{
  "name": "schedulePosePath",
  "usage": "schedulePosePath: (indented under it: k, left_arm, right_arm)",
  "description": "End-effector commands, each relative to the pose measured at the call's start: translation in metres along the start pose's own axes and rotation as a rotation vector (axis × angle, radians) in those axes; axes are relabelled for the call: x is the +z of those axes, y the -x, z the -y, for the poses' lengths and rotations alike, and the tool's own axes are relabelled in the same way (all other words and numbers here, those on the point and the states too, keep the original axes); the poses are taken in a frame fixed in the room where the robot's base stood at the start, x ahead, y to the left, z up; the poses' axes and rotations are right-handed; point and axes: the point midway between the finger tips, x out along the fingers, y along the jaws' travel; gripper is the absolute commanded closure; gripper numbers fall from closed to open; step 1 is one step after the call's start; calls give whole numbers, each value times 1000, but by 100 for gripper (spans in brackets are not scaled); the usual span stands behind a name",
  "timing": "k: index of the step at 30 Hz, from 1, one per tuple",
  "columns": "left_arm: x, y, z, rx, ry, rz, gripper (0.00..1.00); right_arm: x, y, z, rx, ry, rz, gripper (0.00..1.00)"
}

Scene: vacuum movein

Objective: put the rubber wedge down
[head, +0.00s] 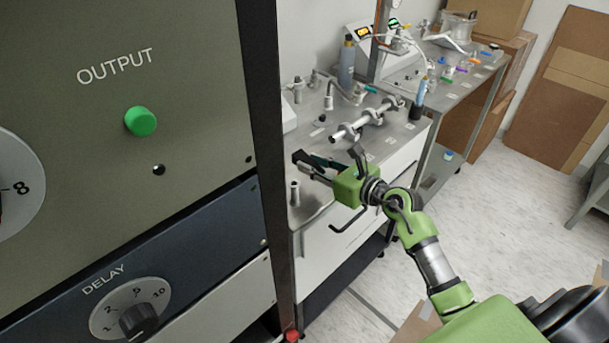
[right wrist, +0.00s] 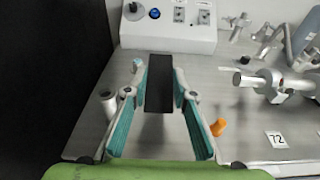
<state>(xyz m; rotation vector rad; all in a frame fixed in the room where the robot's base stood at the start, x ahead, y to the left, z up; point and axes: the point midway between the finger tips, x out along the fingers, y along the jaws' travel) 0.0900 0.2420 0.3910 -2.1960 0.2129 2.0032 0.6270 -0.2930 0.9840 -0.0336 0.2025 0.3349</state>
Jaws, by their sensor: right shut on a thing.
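The rubber wedge (right wrist: 158,84) is a black, block-like piece between the two teal-padded fingers of my right gripper (right wrist: 158,92) in the right wrist view. The fingers press on its two sides. In the head view my right gripper (head: 327,161) is over the near end of the grey steel bench (head: 312,205). A dark end shows at its fingertips there, but I cannot clearly tell wedge from finger. In the wrist view the wedge appears above the bench top, though the gap below it is hard to judge. My left gripper is not in view.
A tall rack with a green button (head: 140,121) fills the left, its dark post beside the bench. A metal pipe assembly (head: 367,122) lies on the bench. In the wrist view a white control box (right wrist: 170,25) stands behind and an orange piece (right wrist: 218,128) right.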

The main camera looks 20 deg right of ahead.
Motion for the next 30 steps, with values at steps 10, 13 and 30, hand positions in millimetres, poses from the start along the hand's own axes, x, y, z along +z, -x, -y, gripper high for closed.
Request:
schedulePosePath:
  k: [10, 13, 30]
  left_arm:
    - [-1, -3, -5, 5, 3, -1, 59]
    - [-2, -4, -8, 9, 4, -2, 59]
    - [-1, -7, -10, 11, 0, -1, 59]
  right_arm:
    - [-26, -33, -5, 0, -1, 3, 97]
    - [-44, -35, -5, -1, -3, -1, 97]
    - [-57, -37, -4, -1, 1, 2, 60]
